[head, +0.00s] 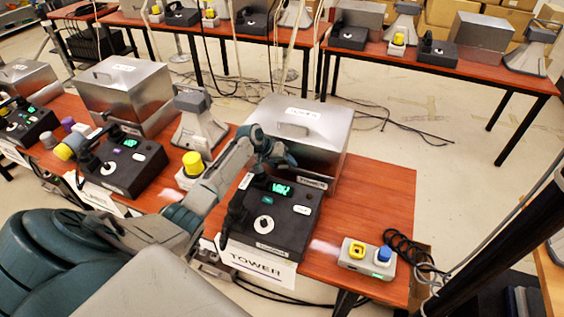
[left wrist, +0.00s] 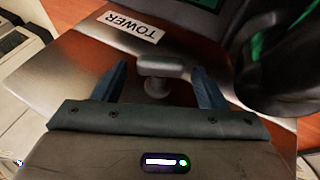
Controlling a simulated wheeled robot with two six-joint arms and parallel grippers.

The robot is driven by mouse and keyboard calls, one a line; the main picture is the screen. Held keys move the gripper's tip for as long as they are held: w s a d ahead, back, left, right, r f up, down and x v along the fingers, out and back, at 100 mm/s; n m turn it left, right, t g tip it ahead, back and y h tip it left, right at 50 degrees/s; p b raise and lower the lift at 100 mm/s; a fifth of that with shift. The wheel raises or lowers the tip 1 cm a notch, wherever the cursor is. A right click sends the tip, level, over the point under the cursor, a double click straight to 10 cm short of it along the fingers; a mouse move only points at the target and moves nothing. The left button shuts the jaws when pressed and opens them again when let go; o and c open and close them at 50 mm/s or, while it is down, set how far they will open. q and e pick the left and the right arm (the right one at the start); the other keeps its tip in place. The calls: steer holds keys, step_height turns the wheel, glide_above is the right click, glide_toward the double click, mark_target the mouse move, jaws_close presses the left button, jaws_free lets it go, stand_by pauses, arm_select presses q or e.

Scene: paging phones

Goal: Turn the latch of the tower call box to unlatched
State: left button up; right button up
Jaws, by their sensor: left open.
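The tower call box (head: 318,134) is a silver metal box with a labelled lid, behind the black desk phone unit (head: 268,226) with the TOWER card (head: 262,265). In the left wrist view, its metal face (left wrist: 62,72) bears a TOWER label (left wrist: 135,26). The latch (left wrist: 161,66) is a short grey bar on a round stem, lying roughly level across that picture. My left gripper (head: 272,158) is at the box's front. In the left wrist view its open fingers (left wrist: 158,86) stand either side of the latch, with gaps visible. The head view does not show the latch clearly. My right gripper is not in view.
A small control box with yellow and blue buttons (head: 368,258) sits at the table's right front, beside a coiled black cable (head: 408,250). A grey horn (head: 198,125) and yellow beacon (head: 193,163) stand left. The tabletop (head: 378,190) right of the call box is clear.

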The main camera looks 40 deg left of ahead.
arm_select(q)
steer(key=shift+c, duration=0.8)
steer(key=c, duration=0.8)
steer(key=shift+d+r+y+p, duration=0.25)
steer(key=shift+y+p, duration=0.25)
steer(key=shift+p, duration=0.25)
steer(key=shift+w+m+g+y+p, duration=0.1)
steer(key=shift+m+g+y+p, duration=0.25)
steer(key=shift+y+p, duration=0.35)
steer(key=shift+d+g+y+p, duration=0.15)
steer(key=shift+g+y+p, duration=0.1)
steer(key=shift+y+p, duration=0.35)
steer(key=shift+f+m+y, duration=0.15)
steer(key=shift+m+y, duration=0.1)
steer(key=shift+y, duration=0.45)
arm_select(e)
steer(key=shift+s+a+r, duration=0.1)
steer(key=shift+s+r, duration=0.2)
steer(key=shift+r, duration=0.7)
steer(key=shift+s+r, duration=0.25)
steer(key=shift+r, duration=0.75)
